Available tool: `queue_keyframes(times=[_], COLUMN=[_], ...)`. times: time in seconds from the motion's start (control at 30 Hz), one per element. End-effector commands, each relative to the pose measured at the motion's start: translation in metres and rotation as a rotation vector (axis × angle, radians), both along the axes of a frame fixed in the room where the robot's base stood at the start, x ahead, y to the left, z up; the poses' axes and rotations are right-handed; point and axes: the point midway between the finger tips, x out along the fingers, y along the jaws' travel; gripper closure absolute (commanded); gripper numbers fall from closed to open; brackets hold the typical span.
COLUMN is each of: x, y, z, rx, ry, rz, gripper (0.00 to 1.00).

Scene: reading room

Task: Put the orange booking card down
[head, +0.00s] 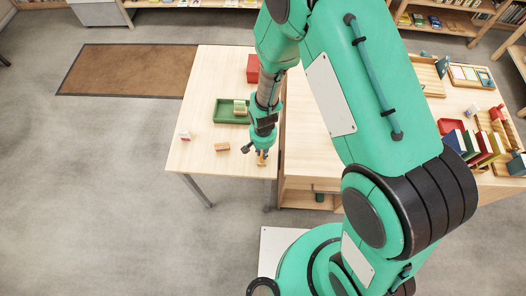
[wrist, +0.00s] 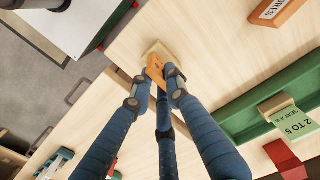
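The orange booking card (wrist: 156,68) sits on a small pale wooden block (wrist: 156,48). Its orange face also shows in the head view (head: 261,159), near the front edge of the light wooden table (head: 200,90). My gripper (wrist: 157,84) has blue fingers with grey tips. The tips close on the card from both sides, and it points down at the table in the head view (head: 262,150). The block is at or just above the tabletop; I cannot tell if it touches. Part of the card is hidden by the fingertips.
A green tray (head: 217,121) holds a green card (wrist: 302,127) on a wooden block. A red box (head: 252,68) stands behind it. A crowded desk is right.

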Motion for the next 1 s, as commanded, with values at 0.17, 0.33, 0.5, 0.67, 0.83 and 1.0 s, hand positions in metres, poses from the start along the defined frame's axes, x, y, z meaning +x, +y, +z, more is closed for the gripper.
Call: queue_keyframes(times=[0.17,0.33,0.5,0.67,0.83,1.0], x=[0.0,0.0,0.0,0.0,0.0,0.001], y=[0.0,0.0,0.0,0.0,0.0,0.0], z=[0.0,0.0,0.002,0.009,0.025,0.048], rx=[0.0,0.0,0.0,0.0,0.001,0.001], ry=[0.0,0.0,0.0,-0.001,-0.002,-0.003], rz=[0.0,0.0,0.0,0.0,0.0,0.0], gripper=[0.66,0.66,0.66,0.66,0.66,0.66])
